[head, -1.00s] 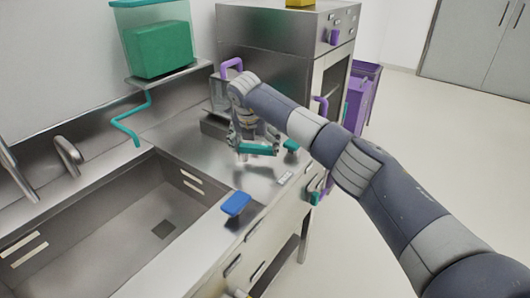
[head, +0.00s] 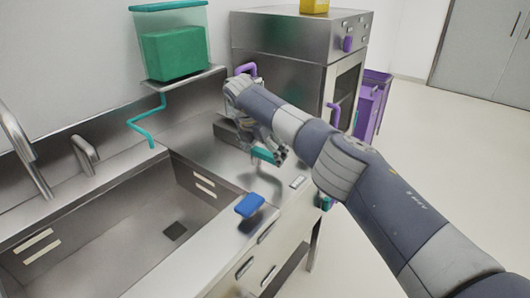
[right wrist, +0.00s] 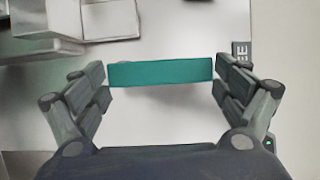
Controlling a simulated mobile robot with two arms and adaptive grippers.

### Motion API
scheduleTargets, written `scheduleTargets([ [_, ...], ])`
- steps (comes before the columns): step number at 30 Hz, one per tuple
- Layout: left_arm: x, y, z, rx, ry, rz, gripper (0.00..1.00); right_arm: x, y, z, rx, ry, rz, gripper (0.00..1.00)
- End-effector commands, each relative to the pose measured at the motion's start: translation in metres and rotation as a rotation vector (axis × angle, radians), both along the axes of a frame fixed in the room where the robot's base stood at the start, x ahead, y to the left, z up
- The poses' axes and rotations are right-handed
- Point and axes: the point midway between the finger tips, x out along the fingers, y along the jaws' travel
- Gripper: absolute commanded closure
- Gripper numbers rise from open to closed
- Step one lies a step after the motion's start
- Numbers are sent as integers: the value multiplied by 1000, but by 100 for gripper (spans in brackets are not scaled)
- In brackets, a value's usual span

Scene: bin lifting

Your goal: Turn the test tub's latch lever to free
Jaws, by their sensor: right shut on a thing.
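The teal latch lever (head: 264,155) is a short bar low over the steel counter. It also shows in the right wrist view (right wrist: 160,72), lying across between the two fingers. My right gripper (head: 268,150) is shut on this lever, with a finger at each end of the bar. The gripper also shows in the right wrist view (right wrist: 161,77). A dark label ending in "EE" (right wrist: 242,54) lies beside the right finger there. The tub behind my wrist is mostly hidden; a purple handle (head: 245,69) shows above it. My left gripper is out of view.
A sink (head: 120,225) is at the left, with a blue handle (head: 249,205) at its front right. A steel cabinet (head: 290,55) stands behind my right arm. A clear container with green contents (head: 175,52) stands on a shelf above a teal pipe (head: 145,125).

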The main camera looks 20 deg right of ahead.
Motion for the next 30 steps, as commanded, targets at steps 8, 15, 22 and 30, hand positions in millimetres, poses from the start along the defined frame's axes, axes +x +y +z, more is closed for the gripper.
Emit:
scheduleTargets([
  [8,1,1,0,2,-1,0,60,0,0,0,6,-1,-7,7],
  [15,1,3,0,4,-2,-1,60,0,0,0,4,-1,-4,0],
  [22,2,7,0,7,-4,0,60,0,1,2,3,-1,-3,0],
  [30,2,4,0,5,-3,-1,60,-8,13,40,3,-4,-2,0],
])
